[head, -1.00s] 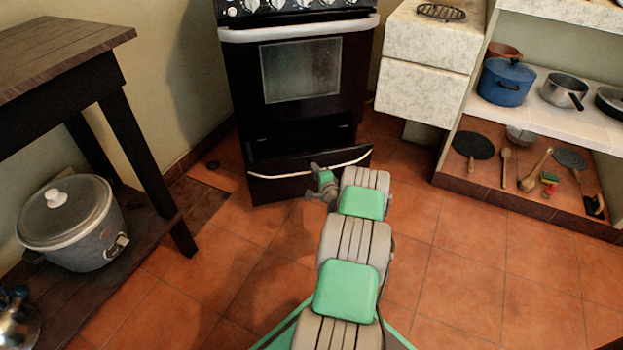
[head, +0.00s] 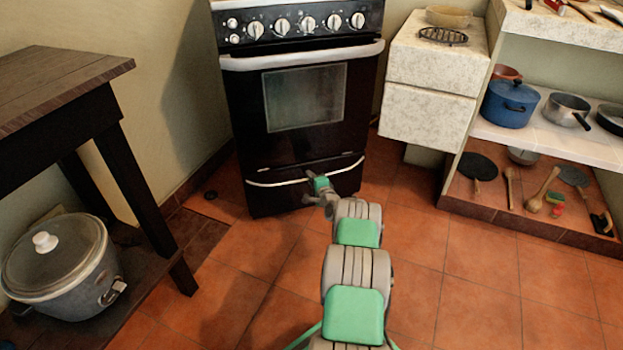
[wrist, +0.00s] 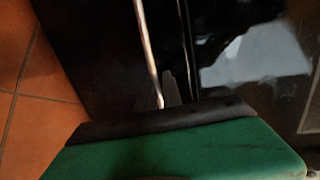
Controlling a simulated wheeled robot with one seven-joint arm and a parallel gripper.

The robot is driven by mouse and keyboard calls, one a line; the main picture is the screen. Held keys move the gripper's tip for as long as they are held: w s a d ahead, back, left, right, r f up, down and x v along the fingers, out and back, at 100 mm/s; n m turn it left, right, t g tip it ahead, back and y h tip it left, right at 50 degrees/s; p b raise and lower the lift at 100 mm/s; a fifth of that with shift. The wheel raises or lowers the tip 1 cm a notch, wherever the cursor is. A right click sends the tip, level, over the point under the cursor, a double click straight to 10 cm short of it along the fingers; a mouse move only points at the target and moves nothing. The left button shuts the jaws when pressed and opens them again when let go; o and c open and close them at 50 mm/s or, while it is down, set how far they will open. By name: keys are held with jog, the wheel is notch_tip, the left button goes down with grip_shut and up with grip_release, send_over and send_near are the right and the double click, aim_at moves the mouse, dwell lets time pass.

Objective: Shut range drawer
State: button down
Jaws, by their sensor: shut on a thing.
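The range (head: 290,110) stands against the back wall, black with a white oven door handle and a row of white knobs. Its bottom drawer (head: 290,200) looks flush, or nearly so, with the front below the oven door. A pale curved handle (head: 275,183) runs across the drawer's top. My gripper (head: 310,180) is at the middle of this handle and shut on it. In the wrist view the handle (wrist: 148,50) runs down to my gripper (wrist: 165,103), whose body hides the grip itself. The drawer's inside is not visible.
A dark wooden table (head: 60,90) with a rice cooker (head: 60,265) on its lower shelf stands at left. A pale stone cabinet (head: 430,115) stands right of the range. Shelves at right hold a blue pot (head: 508,104) and utensils. The tiled floor (head: 470,270) is clear at right.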

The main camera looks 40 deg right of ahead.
jog(key=shift+w+r, duration=0.1)
jog(key=shift+r, duration=0.1)
jog(key=c, duration=1.5)
grip_release()
jog(key=shift+f, duration=0.15)
jog(key=p+v, duration=0.4)
jog(key=v, duration=0.3)
jog(key=shift+s, duration=0.4)
jog(key=shift+a, duration=0.15)
